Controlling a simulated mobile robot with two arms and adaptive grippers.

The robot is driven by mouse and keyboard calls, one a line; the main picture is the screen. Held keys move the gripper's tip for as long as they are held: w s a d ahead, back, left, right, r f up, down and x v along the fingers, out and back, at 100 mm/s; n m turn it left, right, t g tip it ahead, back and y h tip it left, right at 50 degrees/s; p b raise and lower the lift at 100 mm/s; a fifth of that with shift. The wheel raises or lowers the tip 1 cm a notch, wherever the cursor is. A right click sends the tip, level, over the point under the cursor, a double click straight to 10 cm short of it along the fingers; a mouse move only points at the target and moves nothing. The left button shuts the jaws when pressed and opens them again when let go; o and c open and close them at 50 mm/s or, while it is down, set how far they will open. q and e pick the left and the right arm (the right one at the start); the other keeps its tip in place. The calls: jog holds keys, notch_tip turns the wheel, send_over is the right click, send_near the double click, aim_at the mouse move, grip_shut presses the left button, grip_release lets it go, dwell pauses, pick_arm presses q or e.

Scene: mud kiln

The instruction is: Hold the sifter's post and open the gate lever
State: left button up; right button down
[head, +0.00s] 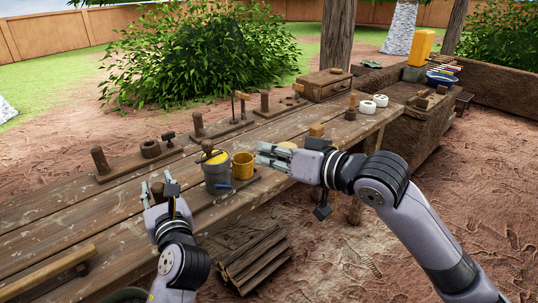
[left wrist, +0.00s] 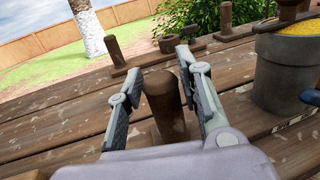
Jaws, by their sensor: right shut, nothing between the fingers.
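The sifter looks to be the grey bucket (head: 217,178) with yellow material inside and a small blue lever (head: 223,187) low on its front. The bucket also shows at the right of the left wrist view (left wrist: 290,75), with a blue piece (left wrist: 313,96) at the edge. A round brown wooden post (left wrist: 168,110) stands upright left of the bucket. My left gripper (head: 154,190) is open around this post, with a gap showing on the left side.
Wooden boards with posts (head: 100,160) line the far side of the table (head: 110,220). Firewood (head: 252,257) is below.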

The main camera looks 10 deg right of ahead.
pick_arm(q)
jog(key=o, duration=0.3)
jog(key=shift+s, duration=0.1)
